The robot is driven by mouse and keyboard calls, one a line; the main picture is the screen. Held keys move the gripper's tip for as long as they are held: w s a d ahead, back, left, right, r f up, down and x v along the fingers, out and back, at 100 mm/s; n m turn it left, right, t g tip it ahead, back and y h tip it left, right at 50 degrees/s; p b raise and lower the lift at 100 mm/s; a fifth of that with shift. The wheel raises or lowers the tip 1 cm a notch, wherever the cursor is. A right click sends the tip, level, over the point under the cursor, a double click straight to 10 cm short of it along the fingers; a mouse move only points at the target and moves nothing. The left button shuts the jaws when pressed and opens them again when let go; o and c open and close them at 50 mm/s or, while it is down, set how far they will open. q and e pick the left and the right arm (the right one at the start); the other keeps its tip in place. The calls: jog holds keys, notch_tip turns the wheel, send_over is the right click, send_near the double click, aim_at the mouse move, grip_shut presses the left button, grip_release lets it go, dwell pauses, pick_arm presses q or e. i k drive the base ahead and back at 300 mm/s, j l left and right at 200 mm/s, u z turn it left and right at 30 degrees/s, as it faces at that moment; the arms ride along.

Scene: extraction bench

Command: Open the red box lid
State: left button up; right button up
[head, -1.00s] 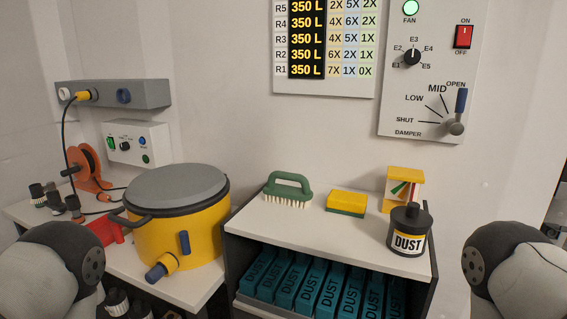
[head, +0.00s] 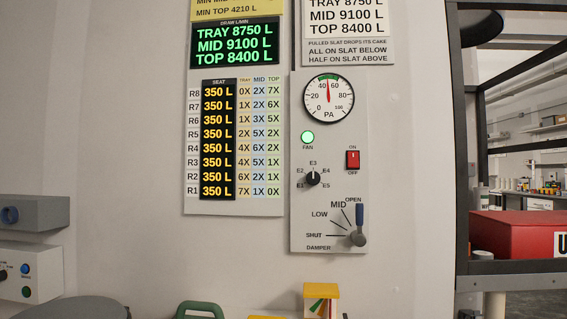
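A red box (head: 512,228) sits at the right edge of the head view, behind a dark upright frame. Its top looks closed. A white label with part of a dark letter shows on its front, and its right side is cut off by the picture edge. Neither of my grippers is in view, so I cannot tell whether they are open or shut.
A dark metal frame (head: 463,150) stands before the red box. On the wall are a number chart (head: 235,145) and a damper panel (head: 328,190) with a gauge.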

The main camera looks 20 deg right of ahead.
aim_at(516, 218)
jog(key=z, duration=2.2)
